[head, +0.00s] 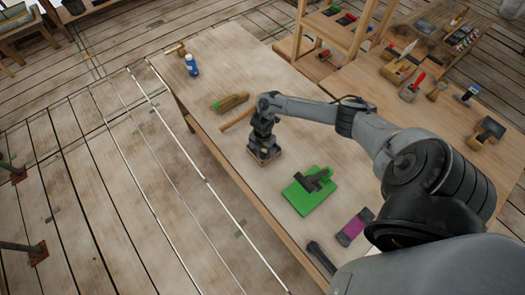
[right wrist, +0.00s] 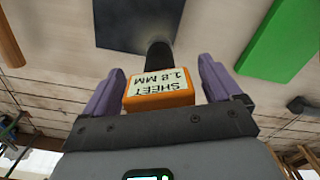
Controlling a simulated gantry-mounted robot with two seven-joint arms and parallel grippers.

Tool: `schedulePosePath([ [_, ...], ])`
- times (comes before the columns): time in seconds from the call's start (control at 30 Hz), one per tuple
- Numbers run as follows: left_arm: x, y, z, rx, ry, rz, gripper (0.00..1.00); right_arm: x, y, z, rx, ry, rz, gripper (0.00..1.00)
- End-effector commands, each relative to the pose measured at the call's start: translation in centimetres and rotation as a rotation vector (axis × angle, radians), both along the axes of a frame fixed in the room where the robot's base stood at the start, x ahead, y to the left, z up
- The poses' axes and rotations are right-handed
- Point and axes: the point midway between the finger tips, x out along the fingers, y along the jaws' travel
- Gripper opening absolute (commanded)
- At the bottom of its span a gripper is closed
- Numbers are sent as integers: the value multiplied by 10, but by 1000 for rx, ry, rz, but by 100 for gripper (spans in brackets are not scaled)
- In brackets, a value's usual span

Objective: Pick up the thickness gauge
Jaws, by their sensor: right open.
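The likely thickness gauge, an orange block with an upside-down label reading "SHEET 1.8 MM" (right wrist: 160,88), shows in the right wrist view. A dark round stem (right wrist: 159,56) stands beyond it, towards a dark flat plate (right wrist: 138,22); I cannot tell how they join. My right gripper (right wrist: 158,80) is open, with its purple-grey fingers on either side of the block. No grip on it shows. In the head view my right gripper (head: 263,150) is low over the table and mostly hides the block. My left gripper is not in view.
On the wooden table (head: 215,45), a green board (head: 303,200) with a dark tool lies to the right of the gripper. A purple-and-black item (head: 355,227) and a black tool (head: 321,256) lie nearer. A brush-like wooden tool (head: 231,103) and blue bottle (head: 191,66) lie farther back.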

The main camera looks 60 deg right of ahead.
Motion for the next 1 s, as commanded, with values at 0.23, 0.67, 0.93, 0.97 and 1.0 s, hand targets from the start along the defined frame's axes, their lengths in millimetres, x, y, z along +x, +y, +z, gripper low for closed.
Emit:
schedulePosePath([
  [0.23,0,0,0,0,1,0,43,0,0,0,0,0,0,73],
  [0.67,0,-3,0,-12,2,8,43,1,0,1,0,-1,0,24],
  [0.93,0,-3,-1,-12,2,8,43,1,0,6,0,-2,0,24],
  [0.97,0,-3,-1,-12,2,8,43,1,0,8,0,-2,1,24],
  [1.0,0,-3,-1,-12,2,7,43,1,0,11,0,-2,2,24],
])
